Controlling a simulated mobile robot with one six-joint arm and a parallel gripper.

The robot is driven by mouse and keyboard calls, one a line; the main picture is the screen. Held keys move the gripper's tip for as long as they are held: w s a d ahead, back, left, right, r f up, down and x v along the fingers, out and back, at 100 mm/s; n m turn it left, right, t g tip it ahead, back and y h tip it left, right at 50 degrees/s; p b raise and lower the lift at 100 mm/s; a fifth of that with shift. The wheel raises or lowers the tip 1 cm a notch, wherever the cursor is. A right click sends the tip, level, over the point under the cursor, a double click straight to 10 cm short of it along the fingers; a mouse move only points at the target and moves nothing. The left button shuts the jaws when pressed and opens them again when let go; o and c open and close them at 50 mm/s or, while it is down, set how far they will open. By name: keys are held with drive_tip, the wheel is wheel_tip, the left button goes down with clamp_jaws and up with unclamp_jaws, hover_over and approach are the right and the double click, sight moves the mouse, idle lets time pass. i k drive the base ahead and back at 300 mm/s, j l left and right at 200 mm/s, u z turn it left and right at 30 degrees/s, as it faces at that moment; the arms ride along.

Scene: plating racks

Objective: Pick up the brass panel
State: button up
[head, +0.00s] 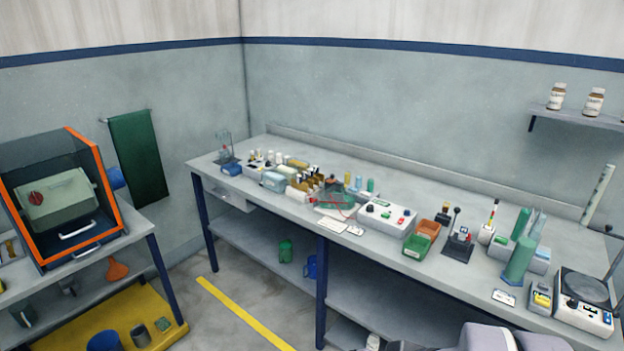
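I cannot pick out a brass panel for sure in the head view. Small brownish-gold pieces (12,248) stand at the left edge on the left table, too small and cut off to identify. Several gold-brown items (312,181) also stand in a cluster on the long bench (390,262), partly hiding one another. Grey rounded parts at the bottom edge look like my own arm. My gripper's fingers do not show.
On the bench are a white control box (386,217), green and orange bins (417,246), a green bottle (519,260) and a round-plate device (585,300). An orange-framed cabinet (108,187) stands left. Floor with a yellow line (245,313) lies between the tables.

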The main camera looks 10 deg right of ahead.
sight(316, 179)
drive_tip(key=i+j+z, duration=0.4)
drive_tip(key=i, duration=0.55)
drive_tip(key=i+j+z, duration=0.35)
drive_tip(key=i+j, duration=0.5)
drive_tip(key=i+j+z, duration=0.4)
drive_tip(key=i+j, duration=0.4)
drive_tip(key=j, duration=0.25)
